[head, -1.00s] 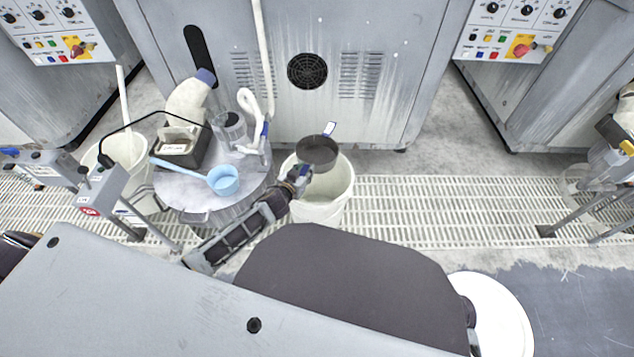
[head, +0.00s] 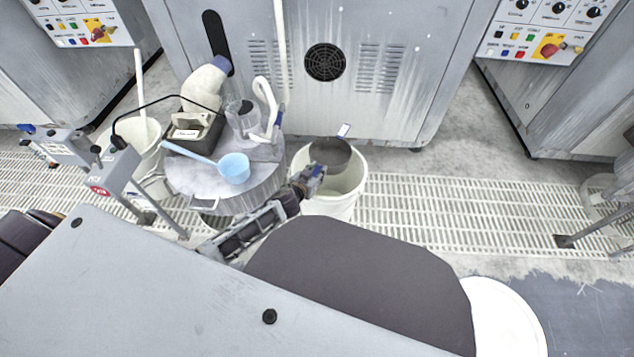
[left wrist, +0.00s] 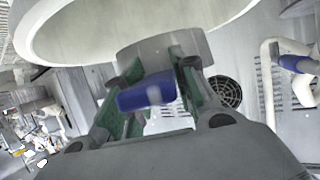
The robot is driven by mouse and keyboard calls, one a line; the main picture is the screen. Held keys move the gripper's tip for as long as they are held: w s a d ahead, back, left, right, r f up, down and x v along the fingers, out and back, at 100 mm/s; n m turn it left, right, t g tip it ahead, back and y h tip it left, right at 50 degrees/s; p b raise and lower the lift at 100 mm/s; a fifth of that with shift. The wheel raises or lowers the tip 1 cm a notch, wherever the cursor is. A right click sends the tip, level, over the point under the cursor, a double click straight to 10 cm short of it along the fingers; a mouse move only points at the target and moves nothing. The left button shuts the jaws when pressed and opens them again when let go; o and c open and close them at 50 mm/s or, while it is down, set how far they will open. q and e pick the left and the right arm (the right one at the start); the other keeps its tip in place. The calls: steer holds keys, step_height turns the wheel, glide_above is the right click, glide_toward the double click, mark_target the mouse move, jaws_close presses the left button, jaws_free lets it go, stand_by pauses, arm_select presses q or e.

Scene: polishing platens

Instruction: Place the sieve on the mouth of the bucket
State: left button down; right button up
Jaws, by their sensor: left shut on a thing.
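The sieve (head: 330,154), a dark round pan, is over the back part of the mouth of the white bucket (head: 325,207). The bucket's open inside shows in front of it. I cannot tell whether the sieve touches the rim. My left gripper (head: 312,172) is at the sieve's near left side. In the left wrist view its green-padded fingers (left wrist: 148,95) are shut on the sieve's blue handle (left wrist: 147,92). The grey sieve wall (left wrist: 165,50) is just beyond, and the bucket's pale rim (left wrist: 215,15) curves across the top. My right gripper is not in view.
A round drum table (head: 255,200) left of the bucket holds a blue dipper (head: 234,168), a dark box (head: 193,134) and a clear jug (head: 242,122). A grey machine (head: 390,80) stands behind. Grated floor (head: 450,205) to the right is clear.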

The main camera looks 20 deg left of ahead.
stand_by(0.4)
arm_select(q)
step_height(320, 180, down, 5)
steer(key=b, duration=0.3)
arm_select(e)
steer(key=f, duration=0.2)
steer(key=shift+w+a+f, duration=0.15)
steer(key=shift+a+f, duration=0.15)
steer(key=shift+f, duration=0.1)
arm_select(q)
steer(key=c, duration=1.1)
jaws_free()
steer(key=shift+c, duration=0.2)
steer(key=shift+s, duration=0.1)
steer(key=p+v, duration=0.4)
steer(key=v, duration=0.7)
steer(key=shift+s, duration=0.35)
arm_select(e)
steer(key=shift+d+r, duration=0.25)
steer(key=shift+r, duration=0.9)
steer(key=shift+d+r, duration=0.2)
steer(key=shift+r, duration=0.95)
